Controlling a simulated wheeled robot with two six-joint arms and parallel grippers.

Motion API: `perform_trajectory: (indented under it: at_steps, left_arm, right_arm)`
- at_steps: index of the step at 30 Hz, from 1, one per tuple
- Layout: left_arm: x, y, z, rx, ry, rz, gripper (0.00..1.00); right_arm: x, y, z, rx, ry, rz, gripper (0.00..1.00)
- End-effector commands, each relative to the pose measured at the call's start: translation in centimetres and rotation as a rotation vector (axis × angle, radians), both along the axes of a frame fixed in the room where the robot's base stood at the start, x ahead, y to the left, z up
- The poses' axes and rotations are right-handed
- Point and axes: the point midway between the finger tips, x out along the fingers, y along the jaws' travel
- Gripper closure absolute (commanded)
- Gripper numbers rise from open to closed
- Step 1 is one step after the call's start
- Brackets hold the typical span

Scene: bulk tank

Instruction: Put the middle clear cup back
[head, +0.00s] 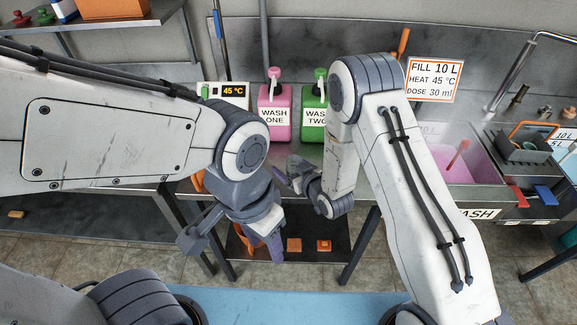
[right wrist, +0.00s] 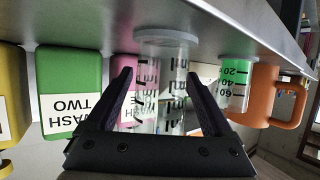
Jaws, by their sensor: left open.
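The clear cup (right wrist: 160,88) with dark ml marks is between the two fingers of my right gripper (right wrist: 160,85). The right wrist picture is upside down, so the cup's wide foot shows at the top, by the steel counter (right wrist: 240,28). I cannot tell whether the foot touches the counter. In the head view my right gripper (head: 292,176) is partly hidden by my arms, and the cup is not visible. My left gripper (head: 262,238) is open and empty, low in front of the counter.
A measuring cup with green contents (right wrist: 235,82) and an orange jug (right wrist: 270,92) stand beside the cup. The pink WASH ONE (head: 274,107) and green WASH TWO (head: 313,112) bottles stand at the counter's back. A pink-filled sink (head: 450,160) is on the right.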

Motion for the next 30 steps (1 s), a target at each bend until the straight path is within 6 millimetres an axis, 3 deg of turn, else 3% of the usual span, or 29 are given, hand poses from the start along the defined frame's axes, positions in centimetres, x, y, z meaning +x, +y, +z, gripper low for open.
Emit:
perform_trajectory:
  at_steps: [5,8,20,22,30]
  left_arm:
    - [0.0,0.0,0.6,0.000,0.000,0.000,0.50]
    - [0.0,0.0,-0.1,0.000,0.000,0.000,0.50]
    - [0.0,0.0,-1.8,0.000,0.000,0.000,0.50]
    - [0.0,0.0,0.4,0.001,0.001,0.000,0.50]
    - [0.0,0.0,3.4,0.000,0.000,0.001,0.50]
  right_arm:
    - [0.0,0.0,0.6,0.000,0.000,0.000,0.14]
    - [-1.0,-0.6,0.7,0.000,0.000,0.000,0.14]
    - [-7.4,-4.7,3.7,0.000,0.001,-0.003,0.14]
    - [-7.6,-4.8,4.6,-0.002,0.005,0.000,0.14]
    - [-8.9,-5.6,5.1,0.000,0.003,0.001,0.14]
